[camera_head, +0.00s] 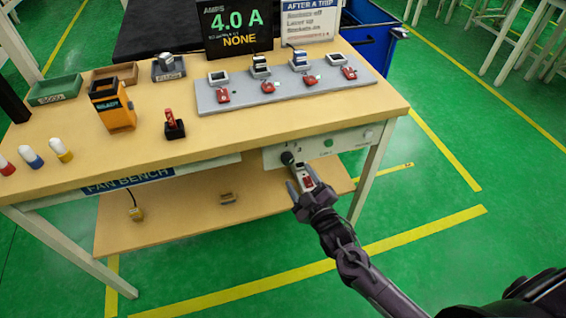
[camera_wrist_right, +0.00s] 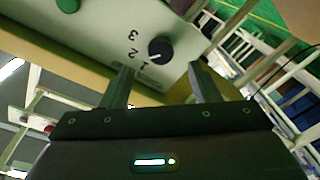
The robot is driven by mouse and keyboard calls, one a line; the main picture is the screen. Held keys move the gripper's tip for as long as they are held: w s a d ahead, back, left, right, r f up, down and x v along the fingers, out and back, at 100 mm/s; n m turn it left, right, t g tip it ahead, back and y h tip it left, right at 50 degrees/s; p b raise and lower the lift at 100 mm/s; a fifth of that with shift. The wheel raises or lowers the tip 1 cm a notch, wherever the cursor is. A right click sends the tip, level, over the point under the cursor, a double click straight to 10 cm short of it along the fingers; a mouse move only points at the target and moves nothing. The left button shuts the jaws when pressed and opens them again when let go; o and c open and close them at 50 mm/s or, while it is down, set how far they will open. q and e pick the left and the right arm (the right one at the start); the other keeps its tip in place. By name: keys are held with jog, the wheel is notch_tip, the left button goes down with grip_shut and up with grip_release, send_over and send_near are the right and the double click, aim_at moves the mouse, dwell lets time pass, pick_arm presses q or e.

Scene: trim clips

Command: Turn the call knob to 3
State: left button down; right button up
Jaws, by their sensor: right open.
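The call knob (camera_head: 287,158) is a small black dial on the white panel (camera_head: 345,138) under the bench's front edge. In the right wrist view the knob (camera_wrist_right: 160,48) shows beside the printed numbers 1, 2 and 3, and its white pointer mark is toward the 1. My right gripper (camera_head: 301,180) is open just in front of the panel, below and to the right of the knob. In the right wrist view its two fingers (camera_wrist_right: 160,82) are apart, with the knob beyond the gap between them and nothing held. My left gripper is not in view.
A green button (camera_head: 328,142) sits on the same panel, right of the knob. The bench top (camera_head: 230,135) overhangs the panel, and a lower shelf (camera_head: 180,228) lies beneath. A grey board (camera_head: 245,101) with red clips is on the bench. The floor in front is clear.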

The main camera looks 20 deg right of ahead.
aim_at(290, 163)
jog(key=w, duration=0.4)
jog(key=w+a, duration=0.1)
jog(key=w, duration=0.1)
jog(key=shift+w, duration=0.1)
jog(key=shift+c, duration=0.4)
jog(key=shift+f, duration=0.1)
jog(key=c, duration=0.9)
